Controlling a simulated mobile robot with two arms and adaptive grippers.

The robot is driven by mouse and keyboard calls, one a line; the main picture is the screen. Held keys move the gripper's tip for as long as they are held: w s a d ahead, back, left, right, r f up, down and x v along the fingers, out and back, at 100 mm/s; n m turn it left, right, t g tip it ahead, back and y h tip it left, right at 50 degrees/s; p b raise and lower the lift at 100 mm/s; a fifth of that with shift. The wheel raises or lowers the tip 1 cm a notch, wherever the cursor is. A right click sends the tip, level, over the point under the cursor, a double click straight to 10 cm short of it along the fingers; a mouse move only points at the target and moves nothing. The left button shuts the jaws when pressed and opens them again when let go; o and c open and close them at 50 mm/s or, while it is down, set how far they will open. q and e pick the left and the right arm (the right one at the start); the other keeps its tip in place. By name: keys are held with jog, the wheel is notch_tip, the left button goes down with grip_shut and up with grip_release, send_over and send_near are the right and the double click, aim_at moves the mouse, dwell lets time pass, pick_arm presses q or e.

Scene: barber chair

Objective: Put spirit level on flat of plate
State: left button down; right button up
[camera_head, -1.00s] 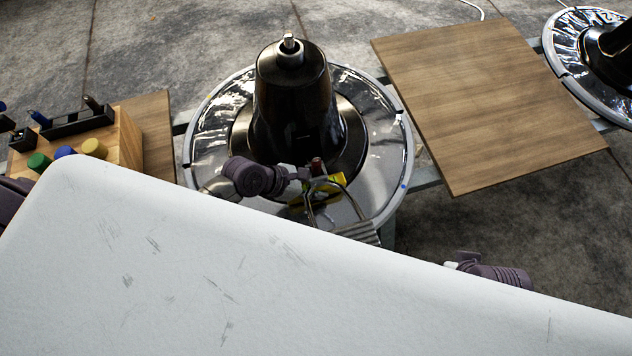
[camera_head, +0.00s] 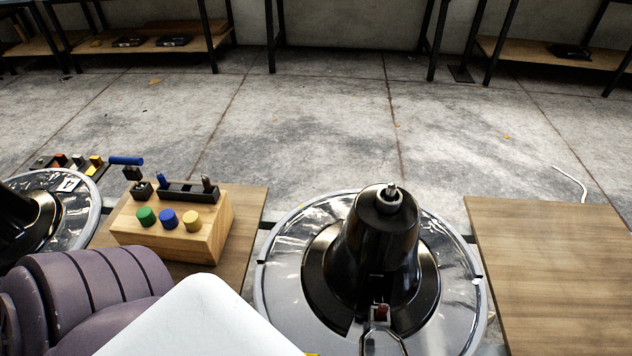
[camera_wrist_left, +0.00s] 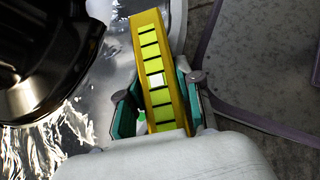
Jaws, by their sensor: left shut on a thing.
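The spirit level (camera_wrist_left: 155,70) is a yellow bar with a bright green-yellow face and dark marks, seen in the left wrist view. My left gripper (camera_wrist_left: 158,82) is shut on it, with teal pads on both sides. The round chrome plate (camera_head: 278,290) surrounds the foot of a black cone-shaped column (camera_head: 375,240) in the head view. The plate also shows in the left wrist view (camera_wrist_left: 95,130), left of the level. I cannot tell whether the level touches it. The head view shows at most a yellow sliver of the level. My right gripper is out of view.
A red-tipped lever with a metal loop (camera_head: 382,312) stands at the column's front. A wooden block (camera_head: 205,240) with coloured knobs is on a board at left. Another wooden board (camera_head: 550,270) lies at right. A second round base (camera_head: 75,195) is far left.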

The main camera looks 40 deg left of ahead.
pick_arm(q)
jog(key=s+a+b, duration=0.1)
jog(key=s+a, duration=0.4)
jog(key=s, duration=0.3)
jog(key=shift+s+a+b, duration=0.25)
jog(key=shift+s+b, duration=0.05)
jog(key=shift+b, duration=0.05)
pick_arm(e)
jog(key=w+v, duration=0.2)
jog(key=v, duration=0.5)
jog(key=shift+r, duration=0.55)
pick_arm(q)
jog(key=shift+s+a, duration=0.1)
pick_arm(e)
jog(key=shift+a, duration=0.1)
